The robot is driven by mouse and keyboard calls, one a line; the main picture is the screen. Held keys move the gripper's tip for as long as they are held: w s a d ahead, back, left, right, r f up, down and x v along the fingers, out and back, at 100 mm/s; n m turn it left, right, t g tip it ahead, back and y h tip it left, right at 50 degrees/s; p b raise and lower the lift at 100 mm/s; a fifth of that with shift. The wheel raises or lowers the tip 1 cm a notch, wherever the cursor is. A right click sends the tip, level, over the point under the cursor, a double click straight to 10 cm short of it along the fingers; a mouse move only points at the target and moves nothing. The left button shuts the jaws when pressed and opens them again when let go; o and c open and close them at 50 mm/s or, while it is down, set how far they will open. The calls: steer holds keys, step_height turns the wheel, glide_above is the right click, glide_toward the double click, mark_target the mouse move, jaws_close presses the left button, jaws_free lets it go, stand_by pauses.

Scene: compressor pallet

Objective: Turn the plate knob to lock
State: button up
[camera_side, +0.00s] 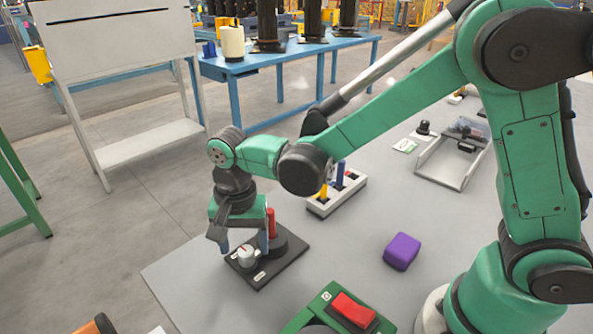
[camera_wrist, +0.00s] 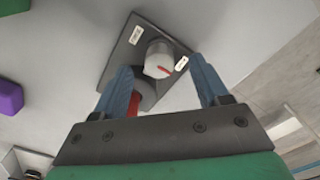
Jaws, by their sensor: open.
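The plate (camera_side: 278,266) is a dark square on the grey table, near its left edge. A red-handled part on a dark round base (camera_side: 284,244) stands on the same plate, behind the knob. My gripper (camera_side: 244,248) points down over the plate with its fingers at the knob. In the wrist view my gripper (camera_wrist: 160,75) is open, its blue fingers apart on either side of the knob.
A purple block (camera_side: 402,251) lies right of the plate. A white holder (camera_side: 337,194) with yellow and blue pieces stands behind. A green box with a red top (camera_side: 352,311) is at the front. Bare table lies between the plate and the purple block.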

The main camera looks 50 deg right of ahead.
mark_target(247, 250)
steer(key=shift+r, duration=2.15)
steer(key=shift+d+r, duration=0.15)
steer(key=d+r+n+t, duration=0.1)
steer(key=s+d+r+n+t, duration=0.1)
steer(key=d, duration=0.1)
steer(key=s+d+r+n+t, duration=0.1)
steer(key=d, duration=0.1)
steer(key=shift+s+d+r+n+y, duration=0.1)
steer(key=shift+d+r+n+y, duration=0.2)
steer(key=shift+r, duration=0.1)
steer(key=s+d+n+t, duration=0.4)
steer(key=d+n, duration=0.1)
steer(key=d, duration=0.1)
steer(key=shift+r+n, duration=0.3)
steer(key=shift+r, duration=0.15)
steer(key=shift+d, duration=0.1)
